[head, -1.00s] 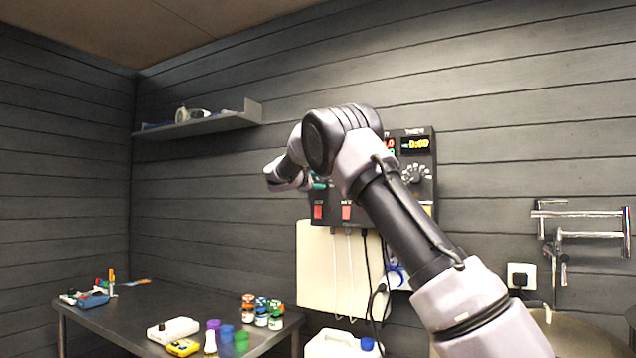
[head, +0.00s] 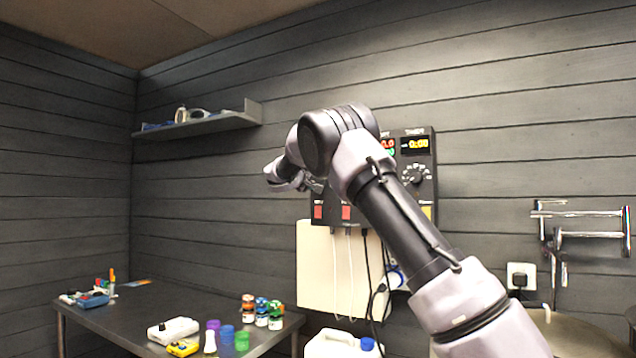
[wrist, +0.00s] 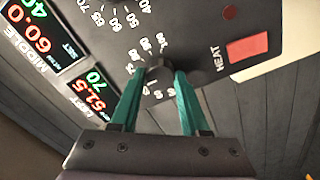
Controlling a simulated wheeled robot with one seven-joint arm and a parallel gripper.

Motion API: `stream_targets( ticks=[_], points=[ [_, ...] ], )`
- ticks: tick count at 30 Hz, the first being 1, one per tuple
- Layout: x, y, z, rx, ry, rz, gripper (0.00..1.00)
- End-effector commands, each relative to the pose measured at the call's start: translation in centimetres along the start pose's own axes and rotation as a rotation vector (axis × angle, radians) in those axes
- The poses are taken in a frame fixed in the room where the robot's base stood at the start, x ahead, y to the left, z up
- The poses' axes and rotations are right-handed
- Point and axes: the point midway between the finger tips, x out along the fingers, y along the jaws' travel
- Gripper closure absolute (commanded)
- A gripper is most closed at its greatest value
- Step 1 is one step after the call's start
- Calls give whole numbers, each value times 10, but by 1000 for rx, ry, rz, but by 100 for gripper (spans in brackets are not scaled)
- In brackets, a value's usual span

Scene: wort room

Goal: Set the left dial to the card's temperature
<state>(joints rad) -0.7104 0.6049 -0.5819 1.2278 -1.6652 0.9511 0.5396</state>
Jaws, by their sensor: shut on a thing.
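My gripper (wrist: 160,78) is shut on the dark knob of a dial (wrist: 158,66) on the control panel, one teal finger on each side. White scale numbers ring this dial. The display beside it (wrist: 91,92) reads 52.5 in red and 70 in green; its label is only partly readable. In the head view my arm hides this dial and most of the panel (head: 424,228).
The wrist view shows a second display (wrist: 36,38) reading 60.0 in red, and a red HEAT switch (wrist: 247,48) near the knob. The panel's timer dial (head: 416,174) is to the right of my arm. A table (head: 130,318) with bottles stands at lower left.

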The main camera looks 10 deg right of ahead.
Motion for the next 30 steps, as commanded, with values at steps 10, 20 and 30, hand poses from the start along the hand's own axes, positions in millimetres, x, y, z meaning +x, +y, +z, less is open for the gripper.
stream_targets(
  ticks=[10,20,30],
  points=[
    [0,-2,1,290,-3,-3,100],
    [0,-3,1,450,-4,-3,100],
    [0,-3,1,493,-4,-3,100]
  ],
)
